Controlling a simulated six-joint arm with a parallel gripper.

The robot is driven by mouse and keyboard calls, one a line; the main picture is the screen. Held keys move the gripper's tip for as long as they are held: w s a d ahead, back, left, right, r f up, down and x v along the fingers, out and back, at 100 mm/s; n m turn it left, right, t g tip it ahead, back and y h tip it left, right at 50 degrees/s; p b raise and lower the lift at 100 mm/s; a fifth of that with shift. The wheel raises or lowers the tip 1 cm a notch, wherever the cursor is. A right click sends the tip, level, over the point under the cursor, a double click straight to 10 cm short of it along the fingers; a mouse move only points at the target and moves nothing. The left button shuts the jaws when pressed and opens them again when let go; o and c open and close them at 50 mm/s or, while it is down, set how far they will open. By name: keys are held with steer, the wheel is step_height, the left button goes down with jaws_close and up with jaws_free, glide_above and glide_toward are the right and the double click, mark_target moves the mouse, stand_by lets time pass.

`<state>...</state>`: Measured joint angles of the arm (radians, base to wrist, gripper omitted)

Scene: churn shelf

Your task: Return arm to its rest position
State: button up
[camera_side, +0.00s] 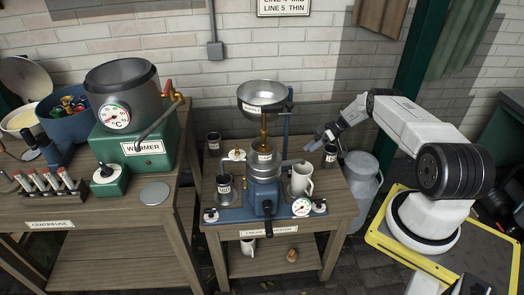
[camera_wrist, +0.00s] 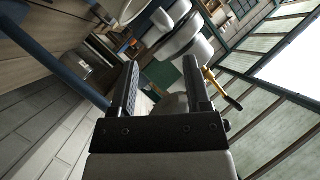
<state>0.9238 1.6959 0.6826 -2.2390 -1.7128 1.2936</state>
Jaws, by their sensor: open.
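My white arm stands on the right in the side view, bent at the elbow and reaching left. My gripper (camera_side: 318,137) is raised at the right side of the separator table (camera_side: 225,233). A dark labelled cup (camera_side: 330,157) shows close below it, and I cannot tell whether they touch. In the wrist view my gripper (camera_wrist: 162,66) has its two dark fingers apart. Nothing shows held between them. That view is tilted and looks across the room.
The cream separator (camera_side: 264,165) with its steel bowl (camera_side: 262,95) stands left of my gripper. A pale mug (camera_side: 301,180) sits on the same table. A milk can (camera_side: 361,187) stands between table and arm base. The green warmer (camera_side: 135,155) is far left. A green post (camera_side: 412,50) rises behind my arm.

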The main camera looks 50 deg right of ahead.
steer(key=w+d+r+n+t+h, duration=0.3)
steer(key=w+d+r+h, duration=0.35)
steer(key=w+r, duration=0.4)
steer(key=w+a+r+t+h, duration=0.1)
steer(key=w+r+t+h, duration=0.25)
steer(key=w+r, duration=0.5)
steer(key=w+r+t+h, duration=0.2)
steer(key=w+r+h, duration=0.3)
steer(key=r, duration=0.6)
steer(key=s+a+m+g, duration=0.1)
steer(key=s+a+m, duration=0.2)
steer(key=a, duration=0.6)
steer(key=s+a+m+g, duration=0.2)
steer(key=s+a+m, duration=0.15)
steer(key=a, duration=0.55)
steer(key=s+a+f+m+g, duration=0.1)
steer(key=s+a+f+g, duration=0.1)
steer(key=s+a, duration=0.3)
steer(key=s+a+f+m+g+y, duration=0.1)
steer(key=s+a+f+g, duration=0.2)
steer(key=s, duration=1.1)
steer(key=s+a+f+m+g, duration=0.1)
steer(key=s+a+f+g, duration=0.1)
steer(key=s+a, duration=0.7)
steer(key=shift+s+f, duration=0.2)
steer(key=shift+s, duration=0.25)
